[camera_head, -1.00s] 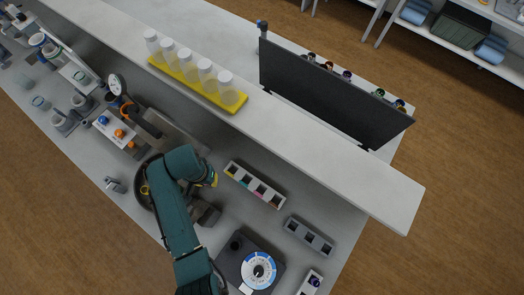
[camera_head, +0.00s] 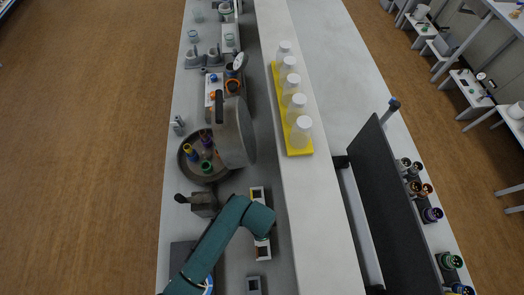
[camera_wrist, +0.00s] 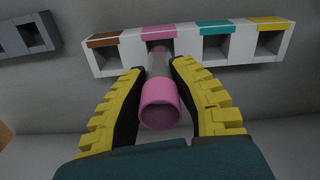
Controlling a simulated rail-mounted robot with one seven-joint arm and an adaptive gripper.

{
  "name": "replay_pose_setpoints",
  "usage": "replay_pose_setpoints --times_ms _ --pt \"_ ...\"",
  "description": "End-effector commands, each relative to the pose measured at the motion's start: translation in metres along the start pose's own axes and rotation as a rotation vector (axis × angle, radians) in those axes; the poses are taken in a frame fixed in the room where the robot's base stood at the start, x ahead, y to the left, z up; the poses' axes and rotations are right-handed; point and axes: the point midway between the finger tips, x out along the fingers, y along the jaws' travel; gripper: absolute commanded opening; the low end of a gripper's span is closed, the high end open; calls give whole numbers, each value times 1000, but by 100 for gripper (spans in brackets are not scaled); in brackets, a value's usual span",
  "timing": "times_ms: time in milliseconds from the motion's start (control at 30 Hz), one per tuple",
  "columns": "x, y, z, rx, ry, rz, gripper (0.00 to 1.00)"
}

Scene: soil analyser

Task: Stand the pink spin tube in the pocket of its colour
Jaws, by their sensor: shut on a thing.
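The pink spin tube (camera_wrist: 160,103) is between the two yellow-and-black fingers of my gripper (camera_wrist: 157,68) in the wrist view. Its pink end faces the camera and its clear body points toward the white rack (camera_wrist: 103,60). The rack's pockets are marked brown, pink (camera_wrist: 158,31), teal and yellow. The tube's far end overlaps the pink-marked pocket; I cannot tell whether it is inside it. In the head view my teal arm covers the middle of the rack (camera_head: 257,190) and hides the gripper and tube.
A grey rack (camera_wrist: 28,36) lies beside the white one; part of it shows in the head view (camera_head: 253,286). A round bowl (camera_head: 183,167) with several tubes and a raised lid (camera_head: 236,132) is nearby. A shelf with a yellow tray of bottles (camera_head: 279,100) runs alongside.

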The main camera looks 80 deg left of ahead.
Motion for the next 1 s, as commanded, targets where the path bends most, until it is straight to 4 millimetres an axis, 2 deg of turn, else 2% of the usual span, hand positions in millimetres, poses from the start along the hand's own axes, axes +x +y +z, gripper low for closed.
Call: replay_pose_setpoints --times_ms 200,300,633,667,767,1000 --pt "35 0 0 -1 0 1 0" --pt "46 0 -1 -1 1 0 0" --pt "50 0 -1 -1 1 -1 0" --pt "50 0 -1 -1 1 -1 28" --pt "49 0 -1 -1 1 -1 47" --pt "49 0 -1 -1 1 -1 49"
